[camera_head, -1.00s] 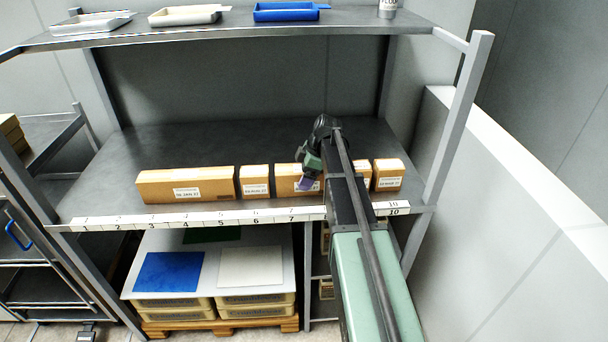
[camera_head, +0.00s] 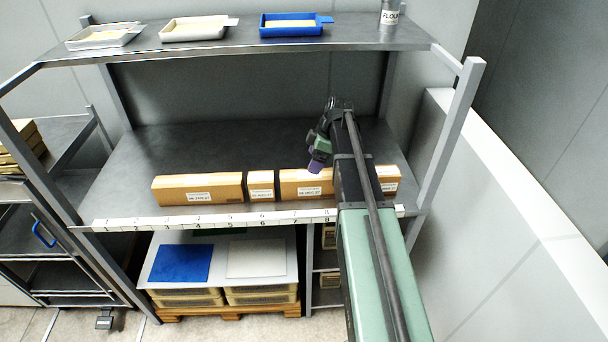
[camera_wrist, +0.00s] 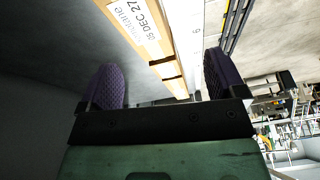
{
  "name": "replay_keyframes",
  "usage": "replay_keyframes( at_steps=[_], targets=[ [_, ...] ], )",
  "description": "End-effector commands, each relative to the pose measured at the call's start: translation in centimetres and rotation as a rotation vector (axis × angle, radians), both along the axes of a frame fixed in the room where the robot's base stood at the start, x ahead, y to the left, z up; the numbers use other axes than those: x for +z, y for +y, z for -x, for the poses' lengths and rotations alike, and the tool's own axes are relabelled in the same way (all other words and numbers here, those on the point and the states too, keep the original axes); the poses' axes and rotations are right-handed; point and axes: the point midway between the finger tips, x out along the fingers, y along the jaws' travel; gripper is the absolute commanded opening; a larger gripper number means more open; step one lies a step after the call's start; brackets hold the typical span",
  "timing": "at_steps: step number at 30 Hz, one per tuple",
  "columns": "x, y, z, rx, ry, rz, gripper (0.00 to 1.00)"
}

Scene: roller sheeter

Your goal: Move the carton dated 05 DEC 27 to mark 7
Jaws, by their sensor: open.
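The carton dated 05 DEC 27 (camera_wrist: 137,22) is at the top of the wrist view, its label readable. It appears to be the third carton from the left in the head view (camera_head: 300,186), behind marks 7 and 8 of the numbered strip (camera_head: 215,222); its label is too small to read surely there. My gripper (camera_head: 318,165) is above and behind that carton's right part. In the wrist view my gripper (camera_wrist: 163,82) has its purple fingers spread, with nothing clamped between them. Mark 7 (camera_head: 295,216) is on the strip in front of the carton's left part.
A long carton (camera_head: 197,189) and a narrow carton (camera_head: 261,186) stand left of it, with small gaps. Another carton (camera_head: 388,180) stands right, partly hidden by my arm. The shelf (camera_head: 220,147) behind the row is clear. An upper shelf (camera_head: 345,40) holds trays.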

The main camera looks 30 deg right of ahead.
Motion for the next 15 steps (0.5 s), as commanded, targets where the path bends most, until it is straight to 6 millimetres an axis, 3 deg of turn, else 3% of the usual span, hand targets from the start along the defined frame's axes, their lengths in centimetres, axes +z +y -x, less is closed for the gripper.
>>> replay_keyframes(
  at_steps=[1, 3, 6, 10, 12, 15],
  targets=[
    [-0.2, 3.8, 2.5, -0.078, 0.054, 0.017, 0.89],
    [-0.6, 9.0, 6.1, -0.266, 0.148, 0.063, 0.89],
    [-0.9, 15.3, 12.0, -0.579, 0.248, 0.147, 0.89],
    [-1.0, 19.6, 17.6, -0.907, 0.285, 0.221, 0.89],
    [-1.1, 20.5, 19.0, -1.005, 0.285, 0.238, 0.89],
    [-1.0, 20.7, 19.2, -1.056, 0.285, 0.242, 0.89]
  ],
)
